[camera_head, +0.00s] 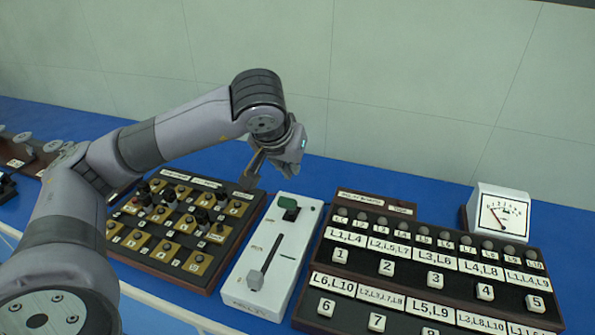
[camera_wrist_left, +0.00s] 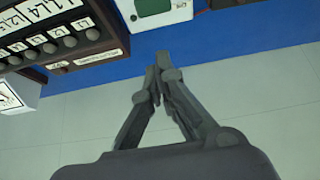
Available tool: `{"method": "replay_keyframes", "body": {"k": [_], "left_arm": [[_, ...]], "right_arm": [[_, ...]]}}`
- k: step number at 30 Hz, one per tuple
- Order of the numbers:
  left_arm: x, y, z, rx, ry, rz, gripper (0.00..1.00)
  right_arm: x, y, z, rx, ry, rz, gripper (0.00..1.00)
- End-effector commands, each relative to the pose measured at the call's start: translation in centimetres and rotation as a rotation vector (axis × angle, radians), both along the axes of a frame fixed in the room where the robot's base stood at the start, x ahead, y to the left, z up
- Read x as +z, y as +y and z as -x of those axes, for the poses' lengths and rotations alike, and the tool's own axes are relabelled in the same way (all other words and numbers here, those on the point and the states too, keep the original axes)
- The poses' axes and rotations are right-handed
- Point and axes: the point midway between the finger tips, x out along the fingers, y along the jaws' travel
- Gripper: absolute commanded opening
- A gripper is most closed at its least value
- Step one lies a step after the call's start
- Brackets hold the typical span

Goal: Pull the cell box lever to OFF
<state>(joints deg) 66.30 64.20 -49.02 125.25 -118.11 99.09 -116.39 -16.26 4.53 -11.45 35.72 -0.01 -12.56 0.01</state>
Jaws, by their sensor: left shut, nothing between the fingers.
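The white box (camera_head: 288,260), which I take to be the cell box, stands on the blue bench in the middle of the head view. Its grey lever (camera_head: 263,269) points down towards the near end; the small labels beside it are too small to read. A green piece sits at the box's far end (camera_head: 289,205). My left gripper (camera_head: 251,178) is shut and empty, above and left of the far end, apart from the lever. In the left wrist view the shut fingers (camera_wrist_left: 158,75) show with the green-windowed white box (camera_wrist_left: 178,16) above. The lever is not seen there.
A dark board with brass plates and knobs (camera_head: 237,226) lies left of the white box. A brown panel with numbered white buttons (camera_head: 360,285) lies close on its right. A dial meter (camera_head: 500,214) stands at the back right. A pale wall (camera_head: 420,90) rises behind the blue bench.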

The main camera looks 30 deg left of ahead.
Motion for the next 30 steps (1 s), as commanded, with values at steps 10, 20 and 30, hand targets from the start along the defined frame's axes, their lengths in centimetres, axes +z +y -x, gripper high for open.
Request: {"method": "replay_keyframes", "body": {"k": [10,20,30], "left_arm": [[3.3,-0.8,3.1,-0.001,-0.002,0.0,0.0],[3.4,-0.8,3.3,0.001,-0.001,0.0,0.0],[3.9,-0.8,3.2,0.001,-0.001,0.0,0.0]], "right_arm": [[-0.6,-0.2,2.8,0.0,0.037,0.003,0.4],[-0.5,-0.1,1.4,0.0,0.018,0.001,0.4],[0.0,-0.1,1.4,0.0,0.017,0.001,0.4]]}}
